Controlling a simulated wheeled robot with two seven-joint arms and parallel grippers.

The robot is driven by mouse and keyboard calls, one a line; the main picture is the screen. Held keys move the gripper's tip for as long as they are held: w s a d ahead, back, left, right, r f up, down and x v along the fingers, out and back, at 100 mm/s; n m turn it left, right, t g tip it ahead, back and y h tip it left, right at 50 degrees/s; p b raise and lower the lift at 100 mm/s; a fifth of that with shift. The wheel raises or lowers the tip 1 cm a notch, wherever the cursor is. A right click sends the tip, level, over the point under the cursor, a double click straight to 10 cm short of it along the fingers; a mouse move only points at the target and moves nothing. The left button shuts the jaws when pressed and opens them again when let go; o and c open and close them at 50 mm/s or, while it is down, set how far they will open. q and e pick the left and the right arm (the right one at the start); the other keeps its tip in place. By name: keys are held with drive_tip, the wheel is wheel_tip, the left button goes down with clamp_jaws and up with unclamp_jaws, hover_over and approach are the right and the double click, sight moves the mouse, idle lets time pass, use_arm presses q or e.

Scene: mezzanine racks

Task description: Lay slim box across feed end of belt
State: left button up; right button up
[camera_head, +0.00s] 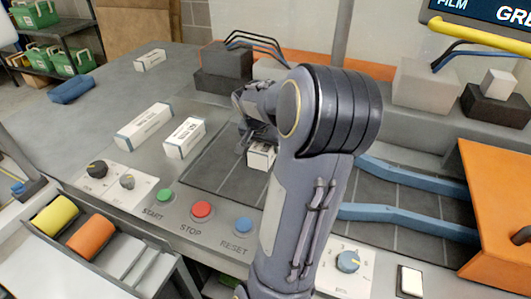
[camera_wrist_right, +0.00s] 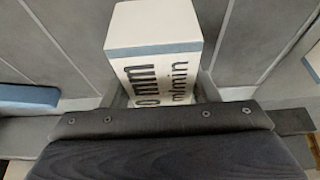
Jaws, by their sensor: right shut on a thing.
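My right gripper (camera_head: 258,135) is shut on a white slim box (camera_head: 261,155) with a blue edge stripe. In the wrist view the held box (camera_wrist_right: 155,65) sits between the fingers, with large dark lettering on its near face. The box is at the left part of the dark belt (camera_head: 212,163), close over or on it; I cannot tell whether it touches. My right forearm hides the middle of the belt. My left gripper is not seen.
Two similar white boxes (camera_head: 144,126) (camera_head: 184,138) lie on the grey table left of the belt, another (camera_head: 150,59) farther back. Blue guide rails (camera_head: 410,175) and an orange housing (camera_head: 497,200) stand right. Start, stop and reset buttons (camera_head: 201,210) line the front.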

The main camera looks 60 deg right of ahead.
drive_tip(key=shift+w+d+f, duration=0.2)
drive_tip(key=shift+d+f, duration=0.2)
drive_tip(key=shift+f, duration=0.15)
wheel_tip(320, 180, down, 3)
drive_tip(key=shift+d+f, duration=0.15)
drive_tip(key=o, duration=0.7)
drive_tip(key=shift+f+b, duration=0.15)
drive_tip(key=shift+b, duration=0.15)
drive_tip(key=o, duration=0.5)
drive_tip(key=shift+c, duration=0.2)
